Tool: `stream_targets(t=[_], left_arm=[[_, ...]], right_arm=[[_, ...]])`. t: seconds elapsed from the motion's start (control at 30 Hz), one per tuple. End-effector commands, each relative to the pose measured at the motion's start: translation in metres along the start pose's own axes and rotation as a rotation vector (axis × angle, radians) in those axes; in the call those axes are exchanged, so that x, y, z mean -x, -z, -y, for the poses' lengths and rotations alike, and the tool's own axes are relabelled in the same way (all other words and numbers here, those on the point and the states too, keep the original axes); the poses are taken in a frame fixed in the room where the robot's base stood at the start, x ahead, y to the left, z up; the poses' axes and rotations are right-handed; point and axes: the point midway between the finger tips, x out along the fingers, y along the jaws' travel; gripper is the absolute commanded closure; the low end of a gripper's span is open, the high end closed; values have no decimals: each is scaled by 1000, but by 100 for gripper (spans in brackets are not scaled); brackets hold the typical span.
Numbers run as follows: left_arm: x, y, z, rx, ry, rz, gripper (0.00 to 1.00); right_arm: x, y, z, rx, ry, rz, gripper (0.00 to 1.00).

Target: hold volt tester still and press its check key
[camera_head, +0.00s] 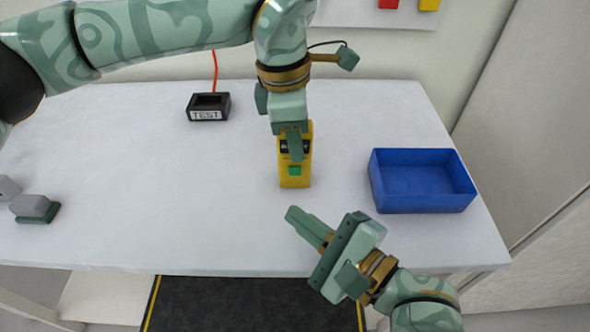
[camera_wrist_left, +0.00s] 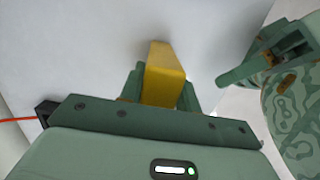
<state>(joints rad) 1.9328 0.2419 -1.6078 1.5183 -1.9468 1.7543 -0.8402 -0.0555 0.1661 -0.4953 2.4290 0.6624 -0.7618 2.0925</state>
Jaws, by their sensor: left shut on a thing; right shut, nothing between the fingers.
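The yellow volt tester (camera_head: 294,172) is on the white table near its middle, with a dark display and a green check key (camera_head: 295,170) on its face. My left gripper (camera_head: 295,150) is shut on the tester from above and hides part of it. In the left wrist view the tester (camera_wrist_left: 164,75) sits between the two fingers of my left gripper (camera_wrist_left: 162,88). My right gripper (camera_head: 298,218) is shut and empty, below the tester in the head view and apart from it. It also shows at the upper right of the left wrist view (camera_wrist_left: 228,76).
A blue open box (camera_head: 422,205) stands on the right of the table (camera_head: 150,190). A black holder labelled TEST (camera_head: 208,114), with a red cord, is at the back left. A grey object (camera_head: 34,208) lies at the left edge. The table between holder and tester is clear.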

Motion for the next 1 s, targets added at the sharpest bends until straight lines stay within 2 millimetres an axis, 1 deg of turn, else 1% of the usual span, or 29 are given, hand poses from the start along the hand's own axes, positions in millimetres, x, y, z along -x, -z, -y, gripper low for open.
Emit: stream_targets(t=[0.03,0.1,0.37,0.47,0.57,0.8,0.9,1.0], left_arm=[[-2,1,0,0,2,-3,59],[-2,1,0,0,2,-2,42],[0,0,0,0,1,-1,42],[6,0,0,0,-1,0,42],[22,0,-1,1,-3,0,42],[79,0,-1,2,-4,-1,42],[97,0,-1,2,-2,-1,42],[110,0,-1,2,0,-1,42]], right_arm=[[0,0,0,0,0,0,100],[0,0,0,0,0,0,100],[0,0,0,0,0,0,100],[0,0,0,0,0,0,100],[0,0,0,0,0,0,100],[0,0,0,0,0,0,100],[0,0,0,0,0,0,100],[0,0,0,0,0,0,100]])
